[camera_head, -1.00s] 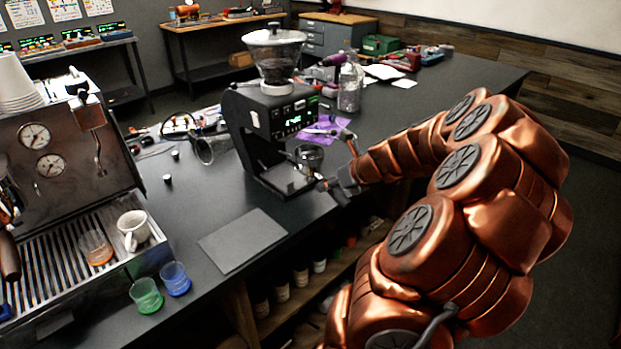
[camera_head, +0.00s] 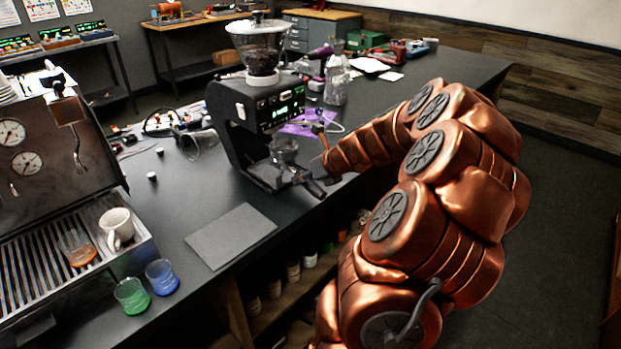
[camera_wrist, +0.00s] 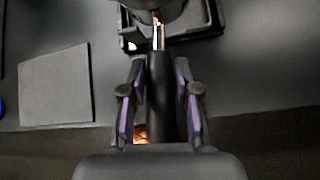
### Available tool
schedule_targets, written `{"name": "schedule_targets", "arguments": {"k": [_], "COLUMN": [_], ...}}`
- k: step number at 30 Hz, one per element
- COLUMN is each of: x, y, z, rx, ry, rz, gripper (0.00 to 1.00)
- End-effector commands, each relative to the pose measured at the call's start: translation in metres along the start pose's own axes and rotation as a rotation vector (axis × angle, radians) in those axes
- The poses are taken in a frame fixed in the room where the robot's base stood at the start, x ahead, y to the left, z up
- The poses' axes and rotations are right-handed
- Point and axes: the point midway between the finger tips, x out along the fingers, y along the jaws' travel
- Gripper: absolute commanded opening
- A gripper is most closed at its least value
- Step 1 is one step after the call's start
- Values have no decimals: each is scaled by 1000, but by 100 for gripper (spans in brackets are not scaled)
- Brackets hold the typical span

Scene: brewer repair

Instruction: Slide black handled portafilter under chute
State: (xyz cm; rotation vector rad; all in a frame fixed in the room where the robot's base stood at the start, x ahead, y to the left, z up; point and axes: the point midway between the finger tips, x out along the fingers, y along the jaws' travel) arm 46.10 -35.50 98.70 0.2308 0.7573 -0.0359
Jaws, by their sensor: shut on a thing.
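The portafilter's metal basket (camera_head: 284,149) is at the front of the black grinder (camera_head: 240,115), over its base tray and below the chute area. Its black handle (camera_wrist: 160,95) points toward me in the wrist view. My gripper (camera_wrist: 159,100) has its purple-padded fingers on both sides of the handle and is shut on it. In the head view my gripper (camera_head: 322,180) is small and partly merges with the dark handle. The chute's outlet is not clearly visible, so I cannot tell the exact alignment. In the wrist view the basket (camera_wrist: 155,5) is cut off at the top edge.
A grey mat (camera_head: 231,236) lies on the dark counter left of the grinder. The espresso machine (camera_head: 50,170) with a white cup (camera_head: 117,228) stands at the left. A green glass (camera_head: 131,296) and a blue glass (camera_head: 162,277) stand near the counter's front edge.

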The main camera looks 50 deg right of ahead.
Motion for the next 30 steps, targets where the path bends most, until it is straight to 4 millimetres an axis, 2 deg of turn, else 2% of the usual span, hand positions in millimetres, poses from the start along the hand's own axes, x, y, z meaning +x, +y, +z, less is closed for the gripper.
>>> {"name": "schedule_targets", "arguments": {"k": [30], "x": [44], "y": [3], "z": [33], "rx": [0], "ry": [-1], "rz": [-1], "gripper": [0]}}
